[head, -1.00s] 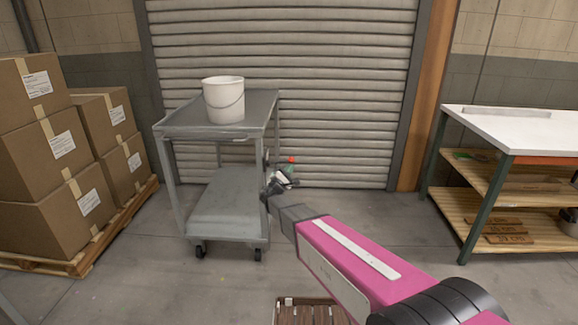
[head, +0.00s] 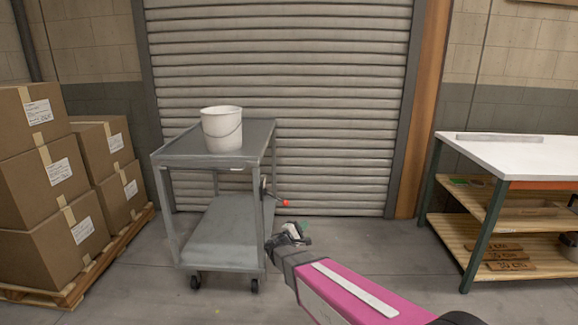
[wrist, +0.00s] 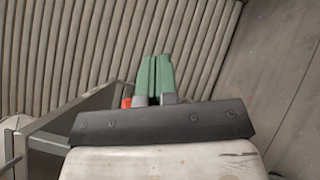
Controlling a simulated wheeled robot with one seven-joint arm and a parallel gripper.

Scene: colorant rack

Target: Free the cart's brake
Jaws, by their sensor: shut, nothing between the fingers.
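The grey cart (head: 222,230) stands in front of the shutter in the head view. Its brake lever has a red knob (head: 285,202) at the cart's right side and slopes down to the right from its mount. My gripper (head: 303,231) is just below the knob, beside the cart's right legs. In the wrist view my gripper's green fingers (wrist: 155,78) are together with nothing between them. A bit of the red knob (wrist: 126,102) shows just left of the fingers, partly hidden by the gripper body. I cannot tell whether they touch.
A white bucket (head: 222,128) stands on the cart's top shelf. Stacked boxes (head: 45,170) sit on a pallet (head: 75,275) at left. A workbench (head: 520,152) is at right. The floor between cart and bench is clear.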

